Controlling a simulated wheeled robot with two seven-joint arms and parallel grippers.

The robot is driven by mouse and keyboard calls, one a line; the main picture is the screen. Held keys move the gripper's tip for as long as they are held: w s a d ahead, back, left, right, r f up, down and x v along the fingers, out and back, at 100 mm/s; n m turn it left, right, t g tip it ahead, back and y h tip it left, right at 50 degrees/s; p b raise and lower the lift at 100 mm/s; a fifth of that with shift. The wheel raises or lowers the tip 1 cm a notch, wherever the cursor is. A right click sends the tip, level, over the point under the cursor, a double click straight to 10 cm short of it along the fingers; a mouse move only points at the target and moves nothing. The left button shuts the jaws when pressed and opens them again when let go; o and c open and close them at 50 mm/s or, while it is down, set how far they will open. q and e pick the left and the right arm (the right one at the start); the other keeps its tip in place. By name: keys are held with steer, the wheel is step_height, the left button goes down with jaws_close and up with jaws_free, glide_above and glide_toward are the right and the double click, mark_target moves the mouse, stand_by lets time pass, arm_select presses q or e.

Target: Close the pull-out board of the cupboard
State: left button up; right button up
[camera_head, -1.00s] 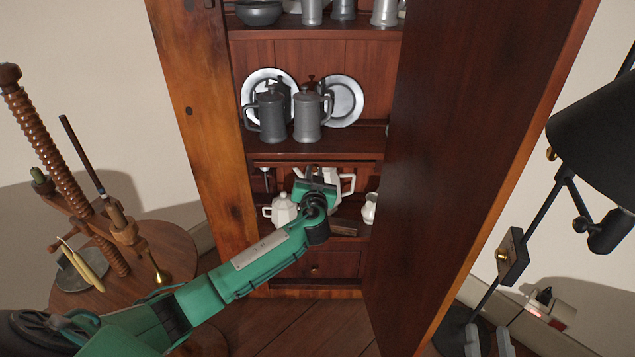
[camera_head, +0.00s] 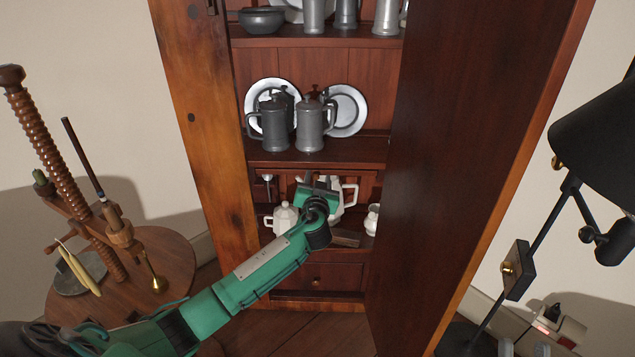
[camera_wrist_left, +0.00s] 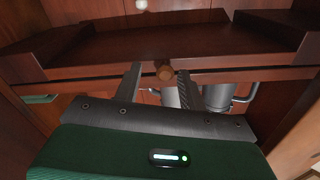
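The cupboard (camera_head: 200,110) stands open with reddish-brown shelves. The pull-out board (camera_wrist_left: 200,42) fills the upper part of the left wrist view, with a small round wooden knob (camera_wrist_left: 165,72) on its front edge. My left gripper (camera_head: 318,185) reaches into the cupboard below the tankard shelf. In the left wrist view its two fingers (camera_wrist_left: 158,85) are apart, with the knob between them in the picture; I cannot tell whether they touch it. In the head view my gripper covers this area.
Pewter tankards (camera_head: 309,127) and plates (camera_head: 347,108) stand on the shelf above my left gripper. A white teapot (camera_head: 283,218) and a jug (camera_head: 371,220) are close by. The open door (camera_head: 465,150) bounds the right side; a black lamp (camera_head: 600,130) stands beyond it.

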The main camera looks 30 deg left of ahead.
arm_select(q)
steer(key=shift+s+a, duration=0.1)
steer(key=shift+a, duration=0.05)
steer(key=shift+s, duration=0.1)
steer(key=shift+s+f, duration=0.1)
steer(key=shift+s, duration=0.15)
steer(key=p+v, duration=0.1)
steer(key=v, duration=1.2)
steer(key=shift+d, duration=0.2)
arm_select(e)
step_height(320, 180, down, 6)
steer(key=a+g, duration=0.2)
steer(key=g, duration=0.2)
steer(key=shift+w, duration=0.15)
steer(key=shift+f, duration=0.1)
